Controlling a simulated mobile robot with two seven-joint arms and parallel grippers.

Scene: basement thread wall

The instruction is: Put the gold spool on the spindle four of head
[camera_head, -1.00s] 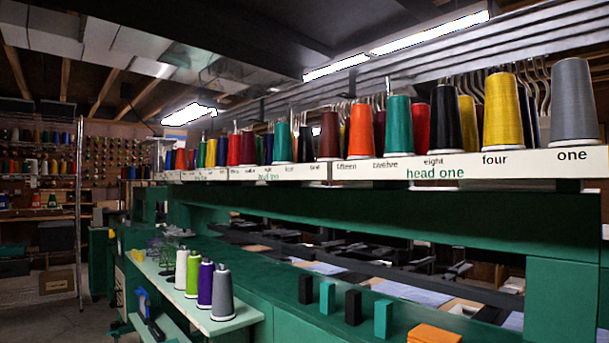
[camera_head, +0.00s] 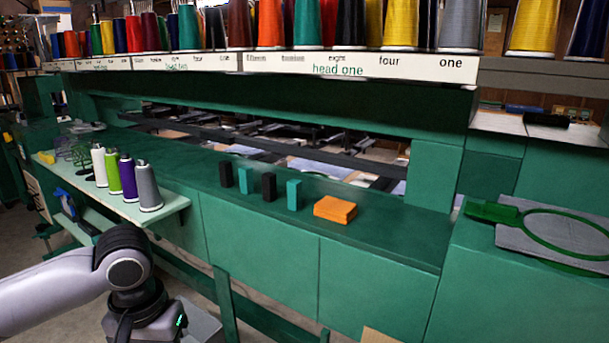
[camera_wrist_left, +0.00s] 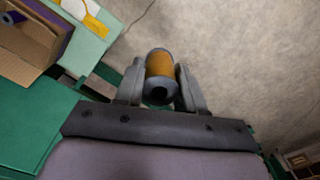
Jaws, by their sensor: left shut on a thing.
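In the left wrist view my left gripper (camera_wrist_left: 160,68) is shut on the gold spool (camera_wrist_left: 161,64), with one finger on each side of it. The spool's dark end with a hole faces the camera. In the head view my left arm comes in at the lower left; its fingers and the held spool do not show there. Head one's rail (camera_head: 300,64) carries the label four (camera_head: 389,62). A yellow cone (camera_head: 400,22) stands above that label, its top cut off. My right gripper is out of view.
White, green, purple and grey cones (camera_head: 150,186) stand on the pale green shelf (camera_head: 172,208). Black and teal blocks and an orange block (camera_head: 335,209) sit on the green ledge. A green hoop (camera_head: 570,237) lies at the right. An open cardboard box (camera_wrist_left: 20,55) shows in the wrist view.

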